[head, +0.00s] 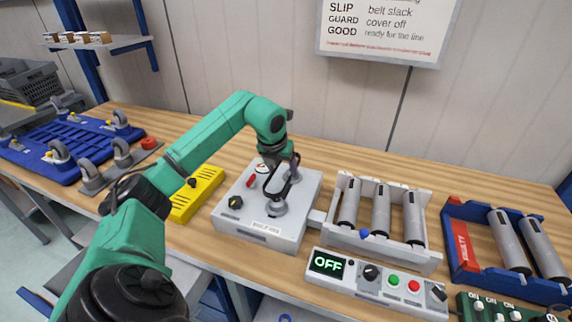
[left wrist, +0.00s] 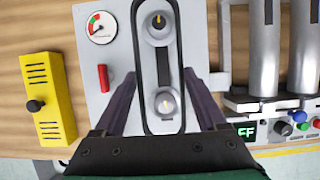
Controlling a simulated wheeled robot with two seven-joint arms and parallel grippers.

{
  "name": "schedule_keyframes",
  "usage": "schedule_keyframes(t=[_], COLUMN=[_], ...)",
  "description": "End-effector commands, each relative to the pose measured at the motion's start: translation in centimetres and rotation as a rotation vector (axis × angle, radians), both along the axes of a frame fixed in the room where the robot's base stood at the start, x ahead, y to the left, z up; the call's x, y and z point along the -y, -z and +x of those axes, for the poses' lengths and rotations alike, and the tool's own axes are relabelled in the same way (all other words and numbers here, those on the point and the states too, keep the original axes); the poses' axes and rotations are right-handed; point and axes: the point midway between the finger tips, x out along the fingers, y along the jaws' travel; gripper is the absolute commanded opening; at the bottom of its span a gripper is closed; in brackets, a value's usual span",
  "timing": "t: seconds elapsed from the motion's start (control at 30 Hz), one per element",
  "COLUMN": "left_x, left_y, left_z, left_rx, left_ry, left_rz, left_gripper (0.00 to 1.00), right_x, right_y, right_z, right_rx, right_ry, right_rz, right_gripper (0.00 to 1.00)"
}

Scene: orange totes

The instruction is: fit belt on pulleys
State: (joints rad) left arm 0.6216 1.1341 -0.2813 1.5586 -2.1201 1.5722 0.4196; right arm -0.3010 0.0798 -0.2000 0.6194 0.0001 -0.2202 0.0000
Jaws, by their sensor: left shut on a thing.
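My left gripper (head: 280,172) is above the grey belt unit (head: 258,238) in the head view. In the left wrist view its two fingers (left wrist: 160,74) lie along both long sides of the black belt (left wrist: 138,60) and are shut on it. From above, the belt loop encloses the upper pulley (left wrist: 158,24) and the lower pulley (left wrist: 164,102). In the head view the belt (head: 268,188) looks tilted near the front pulley (head: 277,208). I cannot tell whether it is seated on either pulley or held above them. My right gripper is not in view.
A yellow slotted box (head: 198,196) stands left of the unit. A roller frame (head: 426,262) and a control panel reading OFF (head: 380,284) stand to its right. A red handle (left wrist: 103,78) and gauge (left wrist: 102,27) sit beside the belt.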

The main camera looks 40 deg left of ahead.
Motion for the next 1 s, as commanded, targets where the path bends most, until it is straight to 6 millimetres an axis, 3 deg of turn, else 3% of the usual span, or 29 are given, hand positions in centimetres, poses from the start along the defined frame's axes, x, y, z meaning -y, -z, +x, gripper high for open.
schedule_keyframes(t=[0.03, 0.17, 0.57, 1.0], left_x=[0.1, 0.1, 0.0, 0.0], left_y=[1.4, 2.5, 2.5, 4.2], left_z=[0.0, 0.0, 0.0, 0.0], left_rx=[-0.001, 0.000, 0.000, -0.001], left_ry=[0.001, 0.001, 0.001, 0.001], left_rz=[-0.001, 0.000, 0.000, 0.000], left_gripper=[0.20, 0.20, 0.20, 0.20], right_x=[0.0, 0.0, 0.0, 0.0], right_y=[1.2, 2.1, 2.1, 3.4], right_z=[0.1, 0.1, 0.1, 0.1], right_rx=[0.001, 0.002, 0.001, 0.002], right_ry=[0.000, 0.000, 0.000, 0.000], right_rz=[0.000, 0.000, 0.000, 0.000], right_gripper=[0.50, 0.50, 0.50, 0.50])
